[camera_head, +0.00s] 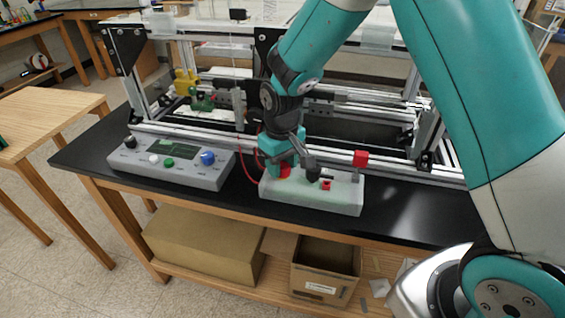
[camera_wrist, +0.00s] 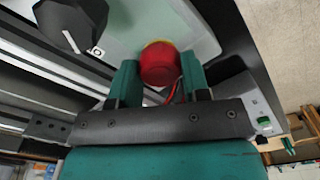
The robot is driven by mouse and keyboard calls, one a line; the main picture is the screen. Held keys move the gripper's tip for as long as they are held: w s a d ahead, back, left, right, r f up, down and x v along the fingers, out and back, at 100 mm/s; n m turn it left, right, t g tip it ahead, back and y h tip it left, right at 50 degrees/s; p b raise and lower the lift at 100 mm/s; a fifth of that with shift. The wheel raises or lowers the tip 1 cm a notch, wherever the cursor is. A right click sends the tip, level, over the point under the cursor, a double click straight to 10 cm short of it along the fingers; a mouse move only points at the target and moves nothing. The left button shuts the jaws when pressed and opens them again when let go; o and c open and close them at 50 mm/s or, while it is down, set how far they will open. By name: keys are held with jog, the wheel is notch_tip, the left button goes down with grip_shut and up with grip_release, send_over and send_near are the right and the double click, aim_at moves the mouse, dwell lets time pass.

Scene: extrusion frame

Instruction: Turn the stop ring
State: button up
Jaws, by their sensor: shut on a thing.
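The stop ring is a round red knob (camera_wrist: 160,64) with a yellow edge behind it, on a pale grey-white box (camera_head: 310,203) at the front of the black bench. In the head view only a bit of the red knob (camera_head: 285,172) shows; the teal gripper (camera_head: 276,163) covers the rest. In the wrist view my gripper (camera_wrist: 158,77) has one dark green finger on each side of the red knob. It is shut on it. A thin red wire shows by the right finger.
A black knob with a white line (camera_wrist: 72,22) stands close to the gripper in the wrist view. A grey control panel (camera_head: 205,178) lies left. An aluminium extrusion frame (camera_head: 190,133) runs behind.

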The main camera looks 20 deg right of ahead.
aim_at(282, 165)
dwell(0.3)
jog(key=o, duration=0.9)
jog(key=shift+o, duration=0.2)
notch_tip(282, 165, up, 17)
jog(key=b, duration=0.1)
jog(key=shift+r+b, duration=0.2)
jog(key=shift+b, duration=0.1)
